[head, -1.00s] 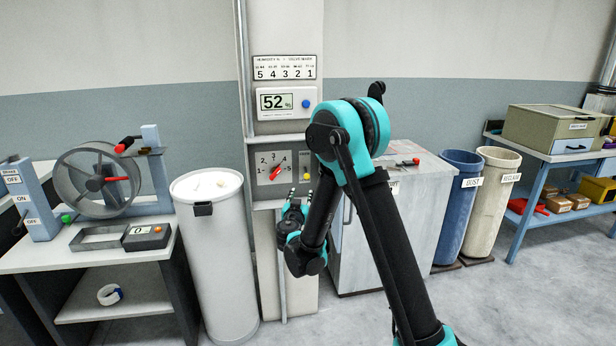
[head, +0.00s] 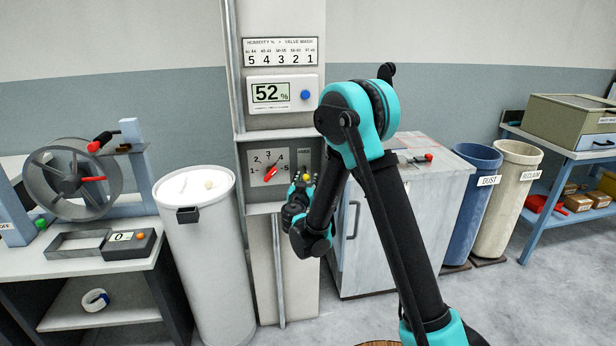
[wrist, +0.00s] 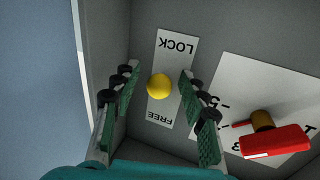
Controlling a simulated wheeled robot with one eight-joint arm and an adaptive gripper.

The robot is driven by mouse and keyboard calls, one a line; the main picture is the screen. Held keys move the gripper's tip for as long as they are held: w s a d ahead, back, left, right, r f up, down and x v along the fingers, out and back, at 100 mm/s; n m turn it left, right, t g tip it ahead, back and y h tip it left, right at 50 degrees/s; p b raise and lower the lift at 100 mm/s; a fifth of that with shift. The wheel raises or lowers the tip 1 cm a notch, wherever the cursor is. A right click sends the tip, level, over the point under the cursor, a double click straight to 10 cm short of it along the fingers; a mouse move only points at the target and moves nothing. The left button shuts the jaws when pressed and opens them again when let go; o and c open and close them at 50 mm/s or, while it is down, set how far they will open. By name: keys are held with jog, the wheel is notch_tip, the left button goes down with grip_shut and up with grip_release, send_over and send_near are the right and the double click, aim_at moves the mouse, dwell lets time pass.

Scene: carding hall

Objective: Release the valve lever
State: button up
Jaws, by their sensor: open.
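The valve dial has a red lever (head: 270,173) on a plate numbered 1 to 5. Its tip points up and right, near 4. The red lever also shows at the right in the wrist view (wrist: 275,142). Beside the dial a round yellow knob (wrist: 159,86) sits on a white label (wrist: 166,112) marked LOCK and FREE, upside down here. The knob appears between the two words. My gripper (wrist: 160,100) is open, one finger on each side of the knob, with gaps showing. In the head view my gripper (head: 303,190) partly covers the label's lower part.
A humidity display (head: 282,94) reads 52% above the dial, under a chart (head: 281,52) of humidity and valve marks. A white bin (head: 205,250) stands left of the column, a grey cabinet (head: 365,235) right. Dust (head: 470,215) and reclaim (head: 505,205) bins stand farther right.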

aim_at(306, 176)
grip_shut()
jog(key=shift+s+r+g, duration=0.1)
jog(key=shift+r+g, duration=0.05)
jog(key=shift+g, duration=0.15)
jog(key=g, duration=0.1)
jog(key=r+n+g, duration=0.1)
jog(key=r+g, duration=0.1)
jog(key=g, duration=0.1)
jog(key=shift+s+d, duration=0.15)
jog(key=shift+s, duration=0.15)
jog(key=shift+w+r+n+g+h, duration=0.15)
jog(key=shift+r+n+g, duration=0.25)
jog(key=shift+g, duration=0.8)
jog(key=shift+s+r+n+g+h, duration=0.1)
jog(key=shift+r+n+g+h, duration=0.3)
jog(key=shift+g, duration=0.8)
jog(key=shift+r, duration=0.15)
